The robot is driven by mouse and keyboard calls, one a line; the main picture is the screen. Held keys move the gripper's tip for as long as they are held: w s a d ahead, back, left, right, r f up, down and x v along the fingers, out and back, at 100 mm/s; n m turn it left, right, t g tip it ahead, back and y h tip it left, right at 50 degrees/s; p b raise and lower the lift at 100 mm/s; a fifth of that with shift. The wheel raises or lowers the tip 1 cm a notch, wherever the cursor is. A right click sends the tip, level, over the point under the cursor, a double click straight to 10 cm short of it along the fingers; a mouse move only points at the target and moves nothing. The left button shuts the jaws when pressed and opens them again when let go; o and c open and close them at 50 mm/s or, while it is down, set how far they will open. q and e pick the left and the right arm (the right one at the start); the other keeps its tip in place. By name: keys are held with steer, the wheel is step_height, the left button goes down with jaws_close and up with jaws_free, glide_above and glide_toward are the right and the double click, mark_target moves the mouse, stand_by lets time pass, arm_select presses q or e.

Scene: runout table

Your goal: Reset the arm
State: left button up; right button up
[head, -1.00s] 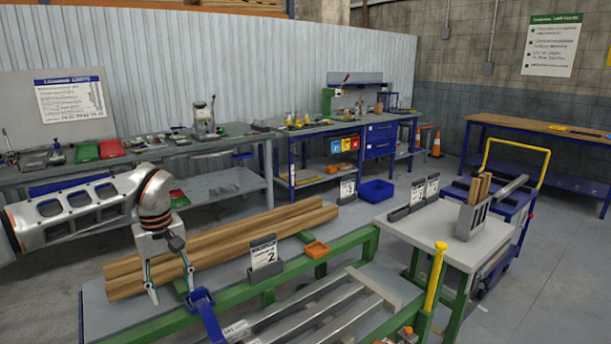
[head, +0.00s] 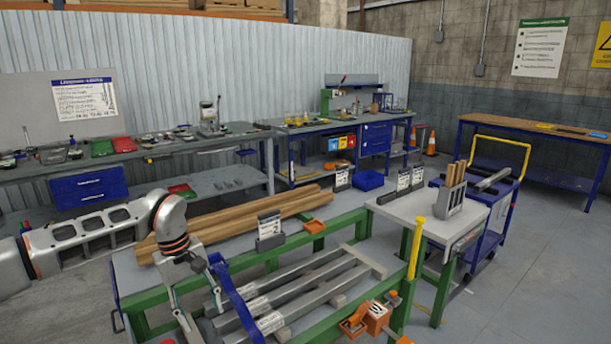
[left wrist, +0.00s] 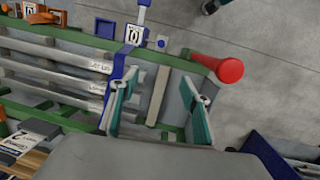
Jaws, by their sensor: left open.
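My left gripper (head: 198,318) is open and empty. It points down over the near left part of the green-framed runout table (head: 345,222), beside a blue bar (head: 237,302). In the left wrist view its two teal-lined fingers (left wrist: 160,108) are spread wide, with a grey bar and table surface showing between them. My left arm reaches in from the left, in front of the wooden beams (head: 245,215). My right gripper does not show.
Grey metal bars (head: 300,285) lie on the table near the gripper.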

arm_select(q)
steer(key=s+d+f+n+g+h, duration=0.1)
steer(key=s+d+f+h, duration=0.2)
steer(key=d, duration=0.5)
steer(key=s+d+f+n+g+h, duration=0.1)
steer(key=s+d+n+h, duration=0.1)
steer(key=s+d, duration=0.35)
steer(key=s+d+f+n+h, duration=0.1)
steer(key=s+d+h, duration=0.2)
steer(key=d, duration=0.6)
steer(key=s+d+r+n+t+h, duration=0.3)
steer(key=d+r+n+t+h, duration=0.45)
steer(key=n, duration=0.75)
steer(key=w+a+f+n+t+y, duration=0.1)
steer(key=a+f+n+t+y, duration=0.4)
steer(key=n, duration=0.9)
steer(key=w+a+f+n+t+y, duration=0.25)
steer(key=a+f+n+t, duration=0.45)
steer(key=n, duration=0.6)
steer(key=s+a+f+n+g+y, duration=0.6)
steer(key=s+a+f+n, duration=0.8)
steer(key=f, duration=0.3)
steer(key=shift+s+y, duration=0.45)
steer(key=shift+y, duration=0.25)
